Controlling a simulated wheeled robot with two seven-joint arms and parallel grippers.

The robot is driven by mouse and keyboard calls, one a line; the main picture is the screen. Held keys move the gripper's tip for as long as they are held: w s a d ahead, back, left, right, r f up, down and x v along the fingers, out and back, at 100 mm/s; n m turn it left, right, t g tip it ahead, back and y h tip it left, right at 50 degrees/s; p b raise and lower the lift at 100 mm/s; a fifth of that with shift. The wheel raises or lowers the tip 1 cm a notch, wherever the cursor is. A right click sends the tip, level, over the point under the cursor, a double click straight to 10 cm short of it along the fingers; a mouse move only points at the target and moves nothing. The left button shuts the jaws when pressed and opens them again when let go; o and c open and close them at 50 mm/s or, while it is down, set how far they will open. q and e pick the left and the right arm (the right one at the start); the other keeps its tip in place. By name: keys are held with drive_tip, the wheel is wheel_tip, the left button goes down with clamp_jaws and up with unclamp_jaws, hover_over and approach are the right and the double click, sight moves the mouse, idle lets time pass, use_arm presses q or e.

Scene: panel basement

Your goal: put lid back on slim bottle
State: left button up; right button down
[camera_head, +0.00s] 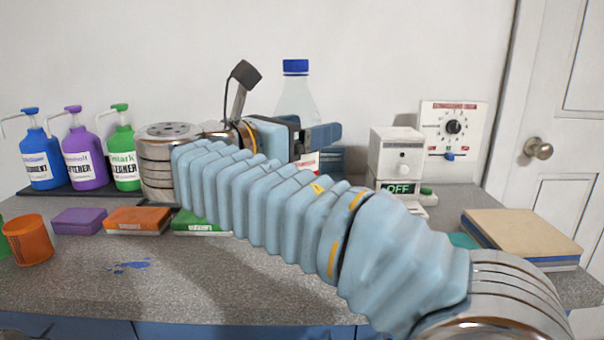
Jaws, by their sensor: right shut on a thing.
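The slim bottle (297,98) is clear and upright at the back middle of the counter. A blue lid (296,67) shows at the top of its neck; whether it is fastened I cannot tell. A bit of its red and white label shows lower down. My right gripper (318,138) is at the bottle's body, well below the lid, and is shut on the bottle. The gripper and its pale blue sleeved arm hide much of the bottle's lower part. My left gripper is not in view.
Blue, purple and green pump bottles (84,158) stand on a dark tray at the left. An orange cup (27,240) and colored sponges (137,220) lie in front. A white switch box (396,155) and stacked boards (520,235) are at the right.

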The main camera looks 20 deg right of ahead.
drive_tip(key=w+f, duration=0.3)
drive_tip(key=f, duration=0.1)
drive_tip(key=shift+d, duration=0.3)
drive_tip(key=shift+w+d+f+b, duration=0.1)
drive_tip(key=shift+w+f+b, duration=0.15)
drive_tip(key=shift+f, duration=0.75)
drive_tip(key=shift+w+f+b, duration=0.15)
drive_tip(key=shift+f+b, duration=0.05)
drive_tip(key=shift+f, duration=0.85)
unclamp_jaws()
